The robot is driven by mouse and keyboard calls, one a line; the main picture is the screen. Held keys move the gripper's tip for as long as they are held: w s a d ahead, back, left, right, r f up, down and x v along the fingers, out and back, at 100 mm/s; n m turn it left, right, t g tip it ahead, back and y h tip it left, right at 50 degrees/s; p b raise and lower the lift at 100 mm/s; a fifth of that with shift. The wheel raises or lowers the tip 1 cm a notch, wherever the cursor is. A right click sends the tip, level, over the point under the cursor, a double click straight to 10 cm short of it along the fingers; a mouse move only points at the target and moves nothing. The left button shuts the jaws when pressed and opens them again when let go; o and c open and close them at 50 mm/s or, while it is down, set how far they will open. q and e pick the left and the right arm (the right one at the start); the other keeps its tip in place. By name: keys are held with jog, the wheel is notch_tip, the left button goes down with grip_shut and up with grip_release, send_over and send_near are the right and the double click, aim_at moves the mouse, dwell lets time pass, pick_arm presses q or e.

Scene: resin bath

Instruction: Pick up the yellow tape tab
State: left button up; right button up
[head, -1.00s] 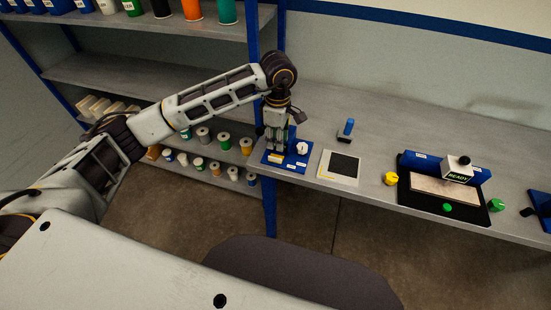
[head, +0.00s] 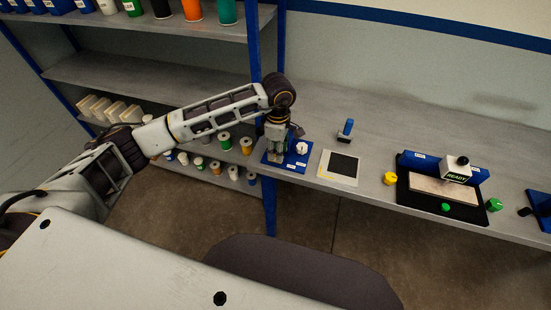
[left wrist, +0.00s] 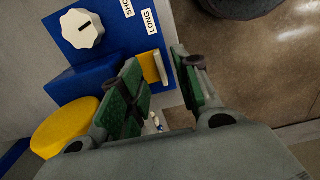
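The yellow tape tab (left wrist: 152,66) sticks out from the edge of the blue dispenser (left wrist: 112,47) in the left wrist view, below the LONG label. My left gripper (left wrist: 158,62) is open, with one green-padded finger on each side of the tab. A gap shows beside the right finger; whether the left finger touches the tab I cannot tell. In the head view my left gripper (head: 274,158) points down over the left part of the blue dispenser (head: 296,163) and hides the tab. My right gripper is not in view.
A white dial (left wrist: 83,29) and a yellow round part (left wrist: 64,127) sit on or beside the dispenser. A pale plate with a dark square (head: 343,167), a blue-handled tool (head: 347,128), a yellow knob (head: 390,178) and a black tray (head: 410,200) lie to the right.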

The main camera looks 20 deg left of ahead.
pick_arm(q)
notch_tip(320, 180, down, 3)
jog(key=shift+d+r+p, duration=0.1)
jog(key=shift+p, duration=0.25)
jog(key=shift+f, duration=0.6)
grip_shut()
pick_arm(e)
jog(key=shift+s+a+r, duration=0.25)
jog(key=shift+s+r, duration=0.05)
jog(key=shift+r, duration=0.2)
